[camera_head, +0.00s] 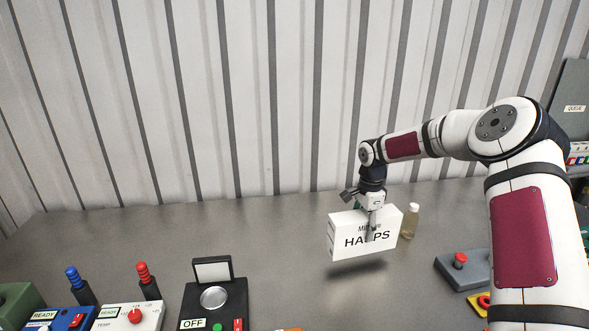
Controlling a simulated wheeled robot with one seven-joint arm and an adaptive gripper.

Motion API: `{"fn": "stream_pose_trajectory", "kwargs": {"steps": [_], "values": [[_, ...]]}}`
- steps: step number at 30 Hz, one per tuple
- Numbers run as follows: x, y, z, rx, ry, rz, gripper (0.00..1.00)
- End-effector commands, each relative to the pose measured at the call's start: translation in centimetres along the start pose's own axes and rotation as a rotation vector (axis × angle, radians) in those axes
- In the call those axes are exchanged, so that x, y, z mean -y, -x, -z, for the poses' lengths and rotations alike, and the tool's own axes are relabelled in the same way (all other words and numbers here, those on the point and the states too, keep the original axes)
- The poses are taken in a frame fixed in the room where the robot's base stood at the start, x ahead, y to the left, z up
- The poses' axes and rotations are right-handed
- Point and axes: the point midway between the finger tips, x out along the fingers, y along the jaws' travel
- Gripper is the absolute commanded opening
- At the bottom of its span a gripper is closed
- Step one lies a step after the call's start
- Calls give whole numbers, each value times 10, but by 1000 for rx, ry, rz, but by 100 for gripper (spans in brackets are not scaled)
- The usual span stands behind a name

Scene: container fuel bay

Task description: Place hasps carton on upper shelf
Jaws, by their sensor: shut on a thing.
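The hasps carton (350,232) is a white box with dark lettering, partly covered by a finger. My gripper (372,228) points down and is shut on the carton. The carton hangs a little above the grey worktop, with a dark shadow below it. It looks slightly tilted in the picture. I cannot make out the upper shelf for certain. A grey unit with small coloured items (578,160) shows at the right edge, partly hidden by my arm.
A small bottle (411,221) with a white cap stands just right of the carton. A grey box with a red button (462,266) is at right. Control boxes with blue and red levers (146,283) and a black device (226,297) line the front left. The worktop's left middle is clear.

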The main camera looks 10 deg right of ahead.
Motion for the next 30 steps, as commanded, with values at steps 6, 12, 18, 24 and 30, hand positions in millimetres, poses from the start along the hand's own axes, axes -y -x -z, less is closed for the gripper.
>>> {"fn": "stream_pose_trajectory", "kwargs": {"steps": [6,12,18,24,30], "values": [[-2,-1,-23,-2,200,1,0],[-12,-5,-60,-2,569,0,0],[-25,-10,-93,-3,946,-1,0],[-40,-13,-117,-2,1259,0,0],[-48,-15,-130,-3,1436,2,0]]}}
